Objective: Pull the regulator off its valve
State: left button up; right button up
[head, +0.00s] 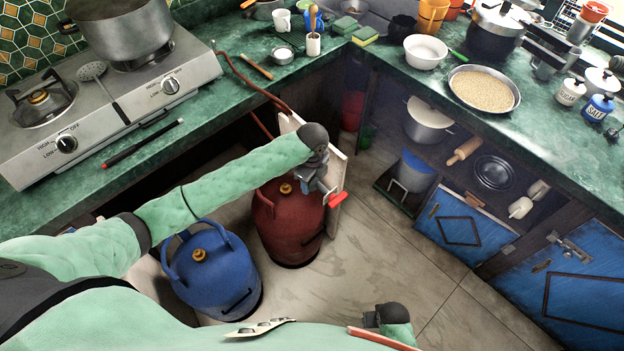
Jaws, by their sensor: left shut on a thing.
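A red gas cylinder (288,232) stands on the floor below the counter, with a brass valve (286,188) bare on its top. My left gripper (318,182) is to the right of that valve, above the cylinder's right side. It is shut on the regulator, a small grey body with a red part (337,199) sticking out at the lower right. The gripper hides much of the regulator. It looks apart from the brass valve, though its height is hard to judge. My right gripper (371,319) is low in the picture, far from the cylinder; its fingers are unclear.
A blue cylinder (213,272) with its own brass valve stands to the left. A pale open cabinet door (336,172) is close behind my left gripper. A brown hose (248,82) runs down from the stove (110,95). The floor (385,265) to the right is clear.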

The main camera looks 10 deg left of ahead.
pick_arm(q)
jog(key=shift+r+p, duration=1.05)
jog(key=shift+r, duration=0.1)
jog(key=shift+r, duration=0.15)
